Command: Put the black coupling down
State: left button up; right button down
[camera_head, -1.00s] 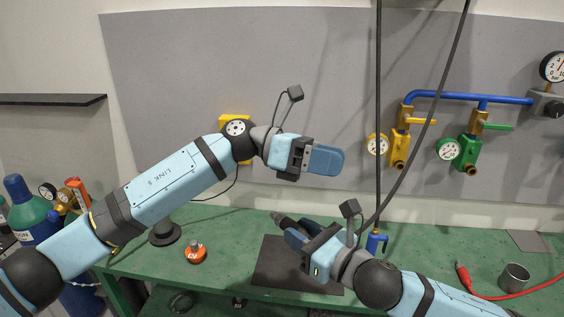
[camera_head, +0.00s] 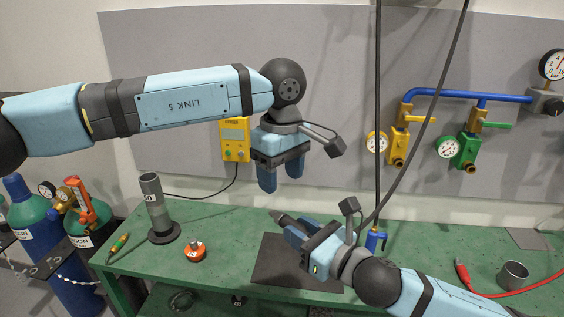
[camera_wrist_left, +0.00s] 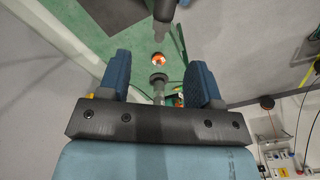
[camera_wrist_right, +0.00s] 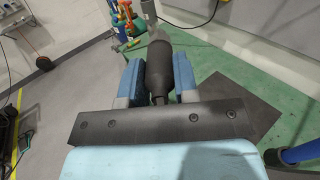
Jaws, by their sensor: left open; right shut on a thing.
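The black coupling (camera_wrist_right: 159,68) is a dark cylinder with a narrower stem, held between the fingers of my right gripper (camera_wrist_right: 158,82) in the right wrist view. In the head view the coupling's tip (camera_head: 279,217) pokes out to the left of my right gripper (camera_head: 297,235), above the dark mat (camera_head: 268,262). In the left wrist view, a dark cylinder, likely the coupling (camera_wrist_left: 163,12), shows at the top. My left gripper (camera_head: 282,188) is open and empty, pointing down in front of the back panel. Its two blue fingers show apart in the left wrist view (camera_wrist_left: 160,88).
On the green bench (camera_head: 225,222) stand a grey cylinder on a round black base (camera_head: 155,207), an orange round part (camera_head: 194,251) and a screwdriver (camera_head: 118,246). A metal cup (camera_head: 513,275) and red cable (camera_head: 520,296) lie right. Hanging cables (camera_head: 378,120) pass near my right arm.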

aim_at(281, 213)
pick_arm(q)
notch_tip(281, 213, down, 9)
jog(key=shift+f, duration=0.15)
dwell(0.4)
jog(key=c, duration=1)
jog(key=shift+c, duration=0.2)
pick_arm(e)
jog(key=c, duration=0.8)
grip_release()
